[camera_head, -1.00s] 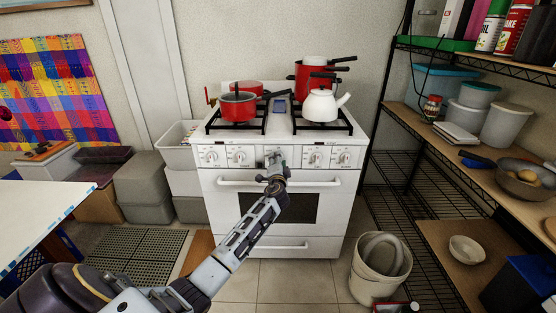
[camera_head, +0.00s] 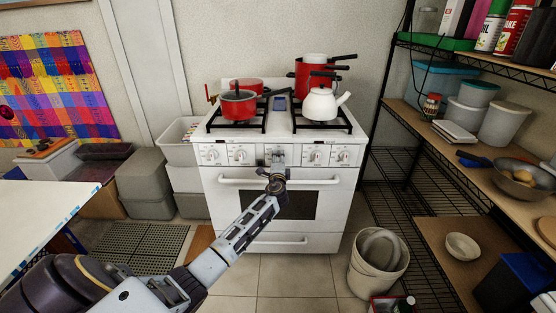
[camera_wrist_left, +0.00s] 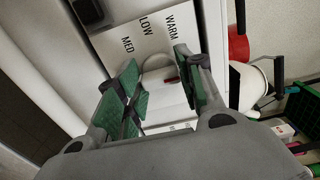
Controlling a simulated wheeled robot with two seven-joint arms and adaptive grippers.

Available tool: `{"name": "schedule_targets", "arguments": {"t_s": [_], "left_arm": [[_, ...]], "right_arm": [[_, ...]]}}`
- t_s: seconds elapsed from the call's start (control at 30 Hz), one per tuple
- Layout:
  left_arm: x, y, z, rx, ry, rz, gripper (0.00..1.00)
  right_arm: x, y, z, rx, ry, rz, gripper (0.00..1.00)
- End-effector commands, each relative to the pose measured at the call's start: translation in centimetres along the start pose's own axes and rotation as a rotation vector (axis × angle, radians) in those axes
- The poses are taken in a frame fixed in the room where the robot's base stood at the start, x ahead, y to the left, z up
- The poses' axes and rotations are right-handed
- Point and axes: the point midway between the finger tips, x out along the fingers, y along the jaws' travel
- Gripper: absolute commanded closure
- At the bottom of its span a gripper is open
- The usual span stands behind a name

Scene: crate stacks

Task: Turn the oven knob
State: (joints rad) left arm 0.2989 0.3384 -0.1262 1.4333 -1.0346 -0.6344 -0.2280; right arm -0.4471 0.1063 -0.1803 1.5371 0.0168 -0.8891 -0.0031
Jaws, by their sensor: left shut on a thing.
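The white oven (camera_head: 280,232) stands against the wall, with several white knobs along its front panel. My left gripper (camera_head: 277,157) reaches the middle of that panel and covers the centre knob in the head view. In the left wrist view my left gripper (camera_wrist_left: 160,87) has its green-padded fingers on both sides of the pale oven knob (camera_wrist_left: 157,63) and is shut on it. The words WARM, LOW and MED show on the panel beside the knob. The knob is partly hidden, and its exact angle is unclear. My right gripper is not in view.
Red pots (camera_head: 239,105) and a white kettle (camera_head: 321,105) stand on the stove top. A shelf rack (camera_head: 432,143) is at right, a bucket (camera_head: 372,274) in front of it. Bins (camera_head: 143,183) and a white table (camera_head: 35,212) are at left.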

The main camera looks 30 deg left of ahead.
Motion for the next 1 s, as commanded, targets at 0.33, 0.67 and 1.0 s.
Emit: {"name": "schedule_targets", "arguments": {"t_s": [0.33,0.67,1.0], "left_arm": [[-0.03,0.06,-0.09,0.005,0.002,0.0,0.6],[-0.02,0.05,-0.04,0.003,0.001,0.0,0.41],[-0.44,0.06,-0.05,0.002,0.001,0.0,0.41]], "right_arm": [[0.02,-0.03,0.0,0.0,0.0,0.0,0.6],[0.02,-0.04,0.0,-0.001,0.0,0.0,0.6],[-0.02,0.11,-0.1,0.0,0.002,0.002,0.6]]}}
